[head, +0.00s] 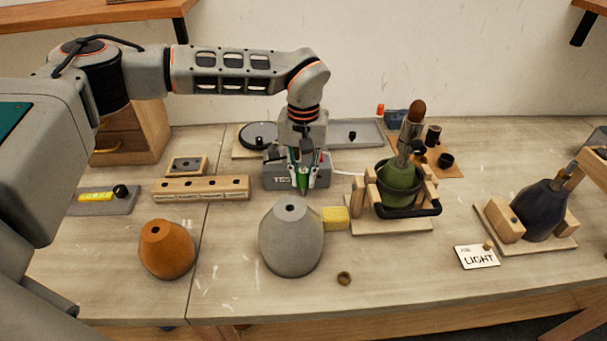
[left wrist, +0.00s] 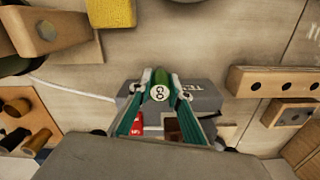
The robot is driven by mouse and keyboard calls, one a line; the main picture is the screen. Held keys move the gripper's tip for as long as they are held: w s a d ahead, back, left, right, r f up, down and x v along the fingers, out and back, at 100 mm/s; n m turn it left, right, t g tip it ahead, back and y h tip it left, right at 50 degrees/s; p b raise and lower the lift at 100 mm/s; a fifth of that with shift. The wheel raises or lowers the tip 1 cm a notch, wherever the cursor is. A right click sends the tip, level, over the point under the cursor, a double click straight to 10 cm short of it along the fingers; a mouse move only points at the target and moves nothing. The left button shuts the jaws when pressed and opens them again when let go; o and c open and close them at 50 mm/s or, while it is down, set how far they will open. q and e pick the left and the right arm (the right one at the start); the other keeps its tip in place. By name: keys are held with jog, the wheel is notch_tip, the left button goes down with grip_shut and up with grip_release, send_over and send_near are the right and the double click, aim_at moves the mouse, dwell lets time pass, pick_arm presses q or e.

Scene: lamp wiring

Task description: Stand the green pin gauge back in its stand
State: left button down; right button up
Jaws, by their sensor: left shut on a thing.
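My left gripper (head: 303,180) points down over the table, just in front of the grey tester box, and is shut on the green pin gauge (head: 303,176). In the left wrist view the gauge (left wrist: 160,92) shows end-on between the fingertips, with a white end marked "GO". A long wooden block with several holes (head: 201,188) lies to the left of the gripper. A smaller wooden block (head: 186,166) lies behind it. I cannot tell for certain which is the gauge's stand. My right gripper is not in view.
The grey box (head: 283,178) is close behind the gripper. A grey lamp body (head: 291,238) stands in front, beside a yellow block (head: 335,218). An orange body (head: 167,249) stands at front left. A green body (head: 399,185) sits in a wooden cradle to the right.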

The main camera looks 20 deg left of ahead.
pick_arm(q)
jog(key=c, duration=2.2)
grip_release()
jog(key=shift+f, duration=0.1)
jog(key=shift+o, duration=0.2)
